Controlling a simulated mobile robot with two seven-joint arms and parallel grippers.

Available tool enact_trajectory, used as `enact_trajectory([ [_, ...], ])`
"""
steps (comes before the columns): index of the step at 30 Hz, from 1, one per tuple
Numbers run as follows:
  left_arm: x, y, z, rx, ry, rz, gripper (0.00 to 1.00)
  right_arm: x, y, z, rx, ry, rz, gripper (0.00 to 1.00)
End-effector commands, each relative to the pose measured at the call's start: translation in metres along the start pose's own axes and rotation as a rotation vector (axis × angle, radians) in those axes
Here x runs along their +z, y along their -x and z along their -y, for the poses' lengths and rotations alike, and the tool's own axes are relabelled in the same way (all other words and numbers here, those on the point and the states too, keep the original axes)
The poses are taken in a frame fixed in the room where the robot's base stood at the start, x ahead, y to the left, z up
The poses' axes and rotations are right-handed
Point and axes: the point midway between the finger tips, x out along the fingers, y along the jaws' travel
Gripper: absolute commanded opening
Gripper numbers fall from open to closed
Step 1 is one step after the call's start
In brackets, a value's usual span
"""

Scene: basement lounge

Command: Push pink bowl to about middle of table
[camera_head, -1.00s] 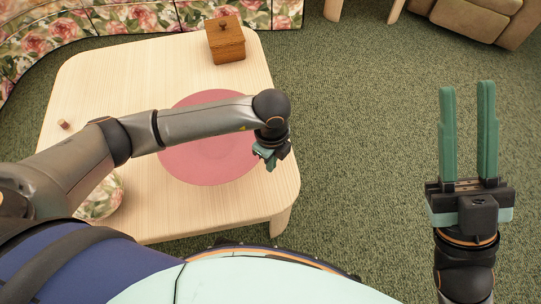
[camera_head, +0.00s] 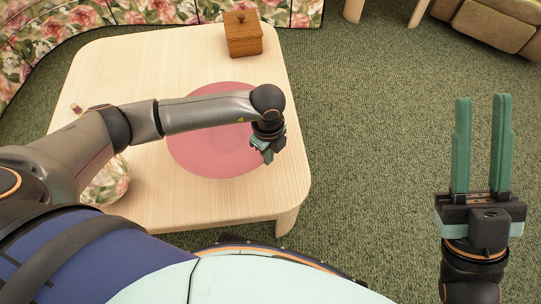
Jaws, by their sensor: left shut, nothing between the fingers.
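The pink bowl (camera_head: 205,158) is a wide, round, shallow dish on the pale wooden table (camera_head: 150,205), towards the table's right side. My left forearm crosses over the bowl and hides part of it. My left gripper (camera_head: 266,155) points down at the bowl's right edge. It is shut with nothing in it; I cannot tell whether it touches the rim. My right gripper (camera_head: 482,145) is open and empty, pointing up above the carpet at the far right.
A wooden box (camera_head: 243,36) with a knob stands at the table's far right corner. A floral round object (camera_head: 108,183) sits at the near left, partly behind my arm. A small brown item (camera_head: 76,108) lies at the left.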

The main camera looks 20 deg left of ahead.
Motion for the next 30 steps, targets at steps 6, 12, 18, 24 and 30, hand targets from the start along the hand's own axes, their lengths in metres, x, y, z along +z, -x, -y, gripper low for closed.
enact_trajectory([
  [6, 0.059, 0.001, -0.002, 0.005, 0.012, 0.007, 0.00, -0.006, -0.006, -0.002, -0.004, 0.009, -0.002, 0.30],
  [12, 0.119, 0.000, -0.002, 0.003, 0.011, 0.007, 0.00, -0.006, -0.006, -0.003, -0.004, 0.015, -0.004, 0.30],
  [18, 0.179, -0.001, -0.001, 0.001, 0.012, 0.007, 0.00, -0.003, -0.002, -0.002, -0.002, 0.013, -0.004, 0.30],
  [24, 0.233, -0.002, -0.001, 0.000, 0.010, 0.005, 0.00, 0.005, 0.005, 0.002, 0.003, -0.001, 0.000, 0.30],
  [30, 0.258, 0.000, -0.001, 0.000, 0.004, 0.003, 0.00, 0.009, 0.009, 0.004, 0.006, -0.020, 0.004, 0.30],
])
